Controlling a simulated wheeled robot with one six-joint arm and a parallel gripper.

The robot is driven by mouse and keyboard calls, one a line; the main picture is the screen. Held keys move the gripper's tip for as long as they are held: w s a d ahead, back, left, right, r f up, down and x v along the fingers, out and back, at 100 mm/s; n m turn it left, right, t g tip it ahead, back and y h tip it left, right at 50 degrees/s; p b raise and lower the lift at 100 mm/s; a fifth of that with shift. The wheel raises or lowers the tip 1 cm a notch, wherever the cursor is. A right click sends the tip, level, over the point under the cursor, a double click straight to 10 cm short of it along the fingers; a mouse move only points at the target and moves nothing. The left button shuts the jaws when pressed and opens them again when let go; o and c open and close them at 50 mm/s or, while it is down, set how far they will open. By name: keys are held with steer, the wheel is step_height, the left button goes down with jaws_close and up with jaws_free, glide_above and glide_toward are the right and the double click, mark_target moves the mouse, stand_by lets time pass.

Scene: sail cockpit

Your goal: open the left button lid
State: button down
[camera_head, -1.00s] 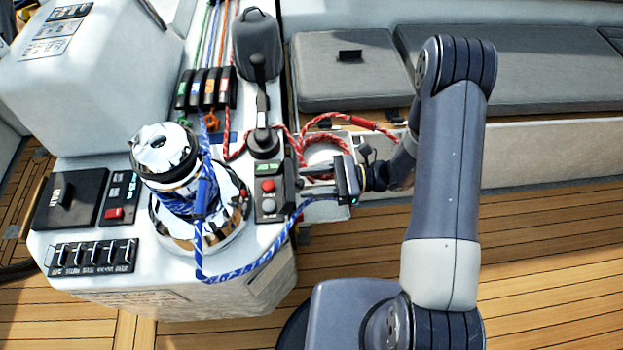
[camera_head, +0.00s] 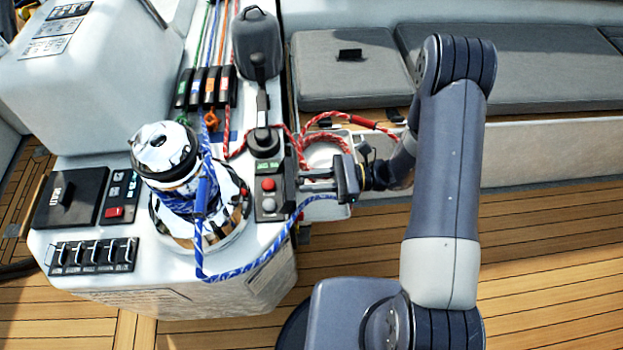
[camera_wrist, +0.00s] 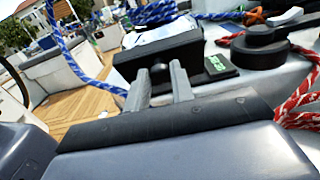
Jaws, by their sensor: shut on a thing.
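The black button lid (camera_head: 290,182) stands raised along the right side of a small panel (camera_head: 258,206). A red button (camera_head: 268,184) and a grey button (camera_head: 269,204) on that panel are exposed. My gripper (camera_head: 312,181) reaches in from the right at the lid's outer side. In the wrist view the lid (camera_wrist: 150,58) is a dark tilted slab with a round knob (camera_wrist: 160,71). My gripper (camera_wrist: 160,90) is shut on this knob, one finger on each side. The lid's inner side is hidden there.
A winch (camera_head: 165,160) with blue rope (camera_head: 240,271) stands left of the panel. A red rope (camera_head: 345,117) coils behind my gripper. Another black lid (camera_head: 70,198) lies flat at the far left. The deck (camera_head: 540,250) at right is open.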

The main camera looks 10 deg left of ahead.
steer(key=shift+a+r+h+p, duration=0.35)
steer(key=shift+r+h+p, duration=0.35)
steer(key=shift+p, duration=0.2)
steer(key=shift+s+a+r+t+h+p, duration=0.15)
steer(key=shift+a+t+h+p, duration=0.2)
steer(key=shift+h, duration=0.25)
steer(key=shift+d, duration=0.1)
steer(key=c, duration=1.2)
jaws_free()
steer(key=shift+c, duration=0.2)
steer(key=b+v, duration=0.1)
steer(key=v, duration=0.9)
steer(key=shift+w+d, duration=0.2)
steer(key=shift+d, duration=0.15)
